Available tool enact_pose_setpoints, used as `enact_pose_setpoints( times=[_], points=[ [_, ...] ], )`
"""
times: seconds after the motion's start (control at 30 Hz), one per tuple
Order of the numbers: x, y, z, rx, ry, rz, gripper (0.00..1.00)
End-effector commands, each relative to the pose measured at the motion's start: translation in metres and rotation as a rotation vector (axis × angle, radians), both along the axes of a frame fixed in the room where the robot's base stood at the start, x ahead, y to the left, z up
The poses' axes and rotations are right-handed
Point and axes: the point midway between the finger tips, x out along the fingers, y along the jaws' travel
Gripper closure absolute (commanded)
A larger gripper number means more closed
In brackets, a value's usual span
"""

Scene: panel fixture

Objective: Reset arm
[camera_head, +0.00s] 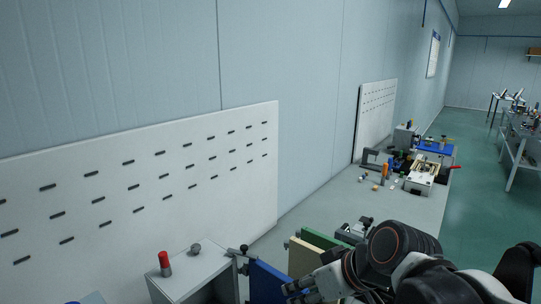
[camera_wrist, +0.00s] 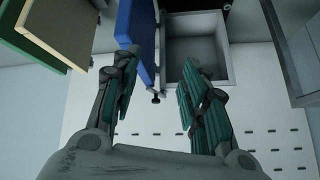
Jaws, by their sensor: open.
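My gripper (camera_wrist: 160,68) is open in the wrist view, its two teal-padded fingers apart with nothing between them. A blue panel (camera_wrist: 143,35) stands just beyond the left finger, and an open grey box (camera_wrist: 222,30) lies beyond the gap and the right finger. I cannot tell whether the fingers touch either. In the head view my arm reaches in from the lower right, and its end is partly hidden near the blue panel (camera_head: 268,283).
Green (camera_head: 322,240) and cream (camera_head: 303,258) panels stand beside the blue one. A grey cabinet (camera_head: 190,273) carries a red-topped peg (camera_head: 165,264) and a grey knob (camera_head: 196,249). A white slotted board (camera_head: 240,185) stands against the wall. Farther back, a bench (camera_head: 425,208) holds several parts.

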Motion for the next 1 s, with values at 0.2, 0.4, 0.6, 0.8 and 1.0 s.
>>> enact_pose_setpoints(
  times=[0.2,0.4,0.6,0.8,1.0],
  points=[
    [-0.035,-0.059,-0.012,-0.082,0.026,-0.253,0.59],
    [-0.061,-0.104,-0.02,-0.133,0.017,-0.454,0.59],
    [-0.074,-0.126,-0.023,-0.153,0.003,-0.558,0.59],
    [-0.075,-0.129,-0.023,-0.157,0.0,-0.572,0.59],
    [-0.075,-0.129,-0.023,-0.157,0.0,-0.572,0.59]
  ],
)
